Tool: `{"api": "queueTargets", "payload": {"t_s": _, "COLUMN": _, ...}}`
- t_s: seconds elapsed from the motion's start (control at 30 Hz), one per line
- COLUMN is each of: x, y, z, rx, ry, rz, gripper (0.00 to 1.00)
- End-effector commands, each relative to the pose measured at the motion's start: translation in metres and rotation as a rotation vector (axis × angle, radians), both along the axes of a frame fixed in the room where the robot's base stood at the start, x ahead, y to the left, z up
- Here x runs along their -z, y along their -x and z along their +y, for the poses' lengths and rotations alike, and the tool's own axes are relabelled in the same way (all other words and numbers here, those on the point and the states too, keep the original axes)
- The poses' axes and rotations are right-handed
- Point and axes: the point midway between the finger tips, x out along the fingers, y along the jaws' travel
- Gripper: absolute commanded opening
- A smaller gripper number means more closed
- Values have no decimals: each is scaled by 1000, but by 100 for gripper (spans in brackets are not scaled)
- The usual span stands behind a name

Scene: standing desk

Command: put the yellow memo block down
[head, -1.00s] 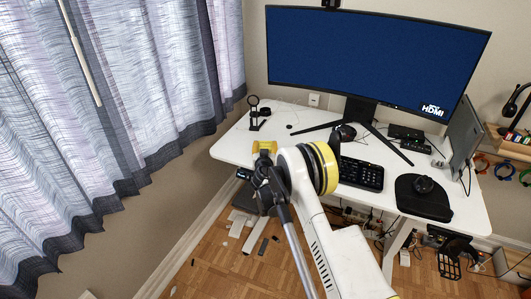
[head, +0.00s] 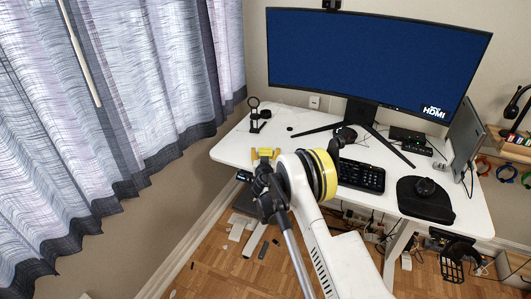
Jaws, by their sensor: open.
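The yellow memo block (head: 265,152) is a small yellow shape at the left front part of the white desk (head: 235,146), seen in the head view. My gripper (head: 265,158) is at the block, over the front edge of the desk, with its jaws open. Yellow shows on both sides at the fingertips, and the block sits between or just beyond them. The block's underside is hidden, and I cannot tell whether a finger still touches it.
A black ring stand (head: 256,115) stands behind the block. The keyboard (head: 361,175), monitor (head: 375,60) and mouse on a dark pad (head: 425,198) lie to the right. The desk left of the block is clear. Curtains (head: 120,90) hang at the left.

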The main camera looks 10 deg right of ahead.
Motion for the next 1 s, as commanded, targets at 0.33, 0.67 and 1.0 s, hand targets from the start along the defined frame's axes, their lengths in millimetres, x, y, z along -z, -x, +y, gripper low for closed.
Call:
{"api": "queueTargets", "payload": {"t_s": 0.33, "x": -15, "y": 72, "z": 18, "rx": -1, "ry": 1, "rz": 0, "gripper": 75}}
{"api": "queueTargets", "payload": {"t_s": 0.67, "x": -25, "y": 109, "z": 24, "rx": 3, "ry": -1, "rz": 5, "gripper": 75}}
{"api": "queueTargets", "payload": {"t_s": 1.0, "x": -153, "y": 133, "z": -13, "rx": 79, "ry": -1, "rz": 168, "gripper": 75}}
